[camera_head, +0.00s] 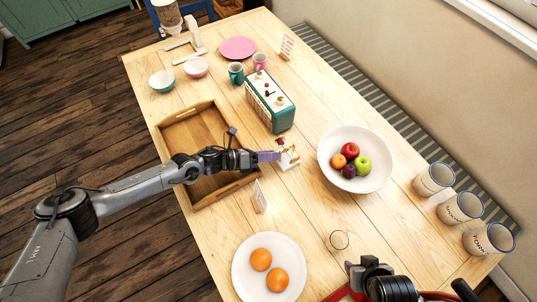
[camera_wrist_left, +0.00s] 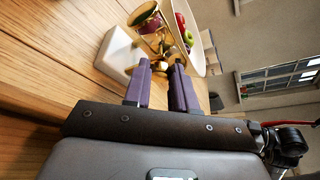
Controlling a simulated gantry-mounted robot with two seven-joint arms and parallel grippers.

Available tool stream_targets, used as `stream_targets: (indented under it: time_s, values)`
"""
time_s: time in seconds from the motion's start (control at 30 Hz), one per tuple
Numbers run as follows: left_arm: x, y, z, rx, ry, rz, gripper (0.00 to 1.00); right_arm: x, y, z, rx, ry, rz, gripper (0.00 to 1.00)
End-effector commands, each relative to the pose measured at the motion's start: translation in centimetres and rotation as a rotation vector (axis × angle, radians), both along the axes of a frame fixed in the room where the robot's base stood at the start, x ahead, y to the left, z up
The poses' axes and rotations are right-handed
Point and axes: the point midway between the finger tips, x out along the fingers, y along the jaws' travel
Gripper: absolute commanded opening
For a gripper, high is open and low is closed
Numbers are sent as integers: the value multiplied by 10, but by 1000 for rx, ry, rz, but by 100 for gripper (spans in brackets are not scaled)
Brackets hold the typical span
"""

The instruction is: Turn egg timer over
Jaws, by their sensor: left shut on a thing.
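The egg timer (camera_head: 282,146) has a gold-coloured frame with a dark red part at one end. It shows larger in the wrist view (camera_wrist_left: 152,26), at a white block (camera_wrist_left: 118,54). My left gripper (camera_head: 279,155) reaches it from the left. Its purple fingers (camera_wrist_left: 166,68) are shut on the frame, which looks tilted. Whether the timer touches the white block is unclear. At the lower right are red and black parts of my right arm (camera_head: 392,288); its fingertips cannot be made out.
A wooden tray (camera_head: 172,118) lies beneath my left arm. A green radio-like box (camera_head: 278,116) stands behind the timer. A white fruit bowl (camera_head: 380,177) is to its right, a plate of oranges (camera_head: 243,283) nearer.

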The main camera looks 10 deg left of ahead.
Motion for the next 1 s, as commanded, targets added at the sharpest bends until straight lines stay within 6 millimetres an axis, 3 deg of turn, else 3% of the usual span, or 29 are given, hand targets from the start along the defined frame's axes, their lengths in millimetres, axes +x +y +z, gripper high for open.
stream_targets:
  time_s: [1.0]
  values:
    - [-4, -3, 4, 373, -437, -1, 0, 0, 0, 16, 2, 0, -2, 43]
